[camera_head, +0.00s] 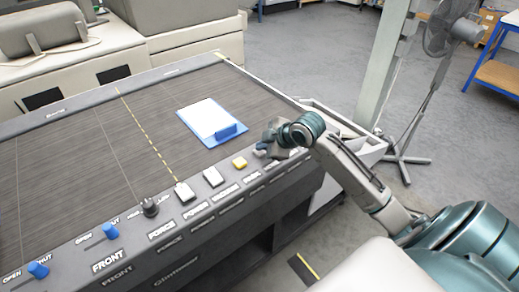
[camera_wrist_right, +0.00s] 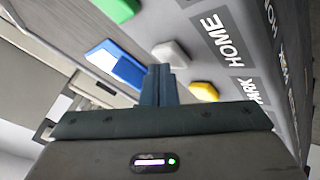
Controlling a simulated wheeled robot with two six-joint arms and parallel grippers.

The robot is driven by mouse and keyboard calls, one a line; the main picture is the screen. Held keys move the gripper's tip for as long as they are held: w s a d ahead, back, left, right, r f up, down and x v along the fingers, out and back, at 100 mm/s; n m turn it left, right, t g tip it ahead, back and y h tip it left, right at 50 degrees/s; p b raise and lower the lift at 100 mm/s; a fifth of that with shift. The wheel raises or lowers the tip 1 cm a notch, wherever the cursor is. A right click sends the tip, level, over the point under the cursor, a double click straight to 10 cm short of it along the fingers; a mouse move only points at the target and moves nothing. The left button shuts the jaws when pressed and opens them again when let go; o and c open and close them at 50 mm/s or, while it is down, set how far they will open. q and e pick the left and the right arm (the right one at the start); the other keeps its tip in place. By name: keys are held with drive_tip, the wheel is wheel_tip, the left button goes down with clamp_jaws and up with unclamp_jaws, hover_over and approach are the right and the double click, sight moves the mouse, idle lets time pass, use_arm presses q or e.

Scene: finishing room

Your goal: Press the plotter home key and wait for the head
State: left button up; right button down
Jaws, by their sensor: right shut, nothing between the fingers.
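The plotter (camera_head: 85,165) has a dark flat bed and a sloping front panel with a row of keys. In the right wrist view, a pale key (camera_wrist_right: 170,52) sits beside the HOME label (camera_wrist_right: 222,35). My right gripper (camera_head: 264,148) is over the panel's right part in the head view and hides the keys there. In the wrist view its shut, empty fingers (camera_wrist_right: 160,72) show close to the pale key; I cannot tell whether they touch it. The yellow key (camera_head: 239,162) lies just left of the gripper, by the PARK label (camera_wrist_right: 245,90). My left gripper is out of view.
A blue holder with white paper (camera_head: 207,117) lies on the bed behind the gripper. A green key (camera_wrist_right: 118,8) is beyond the pale one. Blue levers (camera_head: 110,231) and a black knob (camera_head: 149,207) stand at the panel's left. A pillar and fan (camera_head: 440,40) stand right.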

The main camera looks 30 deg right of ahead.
drive_tip(key=shift+r+p, duration=0.5)
drive_tip(key=shift+r, duration=0.2)
